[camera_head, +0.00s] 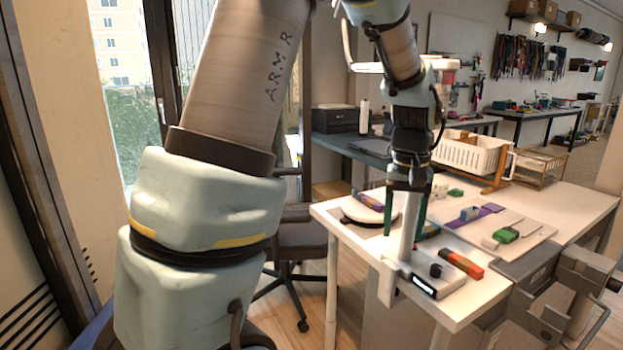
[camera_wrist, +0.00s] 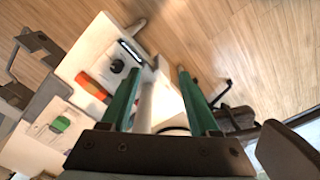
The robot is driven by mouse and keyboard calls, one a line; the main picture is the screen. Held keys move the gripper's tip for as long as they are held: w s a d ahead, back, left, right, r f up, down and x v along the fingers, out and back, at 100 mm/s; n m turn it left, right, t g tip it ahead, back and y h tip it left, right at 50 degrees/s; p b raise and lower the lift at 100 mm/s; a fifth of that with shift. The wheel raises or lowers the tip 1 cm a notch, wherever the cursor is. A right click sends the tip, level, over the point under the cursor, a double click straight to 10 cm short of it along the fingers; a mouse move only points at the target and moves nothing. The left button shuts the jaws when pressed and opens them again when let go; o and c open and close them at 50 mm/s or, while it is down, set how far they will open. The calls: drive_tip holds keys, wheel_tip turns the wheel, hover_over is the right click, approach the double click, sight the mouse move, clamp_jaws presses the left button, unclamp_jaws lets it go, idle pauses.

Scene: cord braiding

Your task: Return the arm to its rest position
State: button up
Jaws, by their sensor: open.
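My arm comes down from the top of the head view, and my gripper (camera_head: 404,228) points down over the near left corner of the white table (camera_head: 572,203). Its two green fingers stand apart in the wrist view (camera_wrist: 159,72), so it is open. A pale upright post (camera_head: 409,232) shows between the fingers; in the wrist view the post (camera_wrist: 144,112) also lies between them. I cannot tell whether they touch it. Nothing is clearly held.
Near the post are a device with a dark knob (camera_head: 433,280) and an orange-and-dark block (camera_head: 461,264). A round white disc (camera_head: 364,209) lies left of my gripper. Farther right are a green item (camera_head: 506,235) and a white basket (camera_head: 468,152). A dark chair (camera_head: 298,238) stands left of the table.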

drive_tip(key=s+a+n+p, duration=0.1)
drive_tip(key=s+a, duration=0.1)
drive_tip(key=a, duration=1)
drive_tip(key=s+a+f+n+t+p, duration=0.1)
drive_tip(key=s+a, duration=0.1)
drive_tip(key=a, duration=1.1)
drive_tip(key=shift+s+f, duration=0.25)
drive_tip(key=shift+s, duration=0.1)
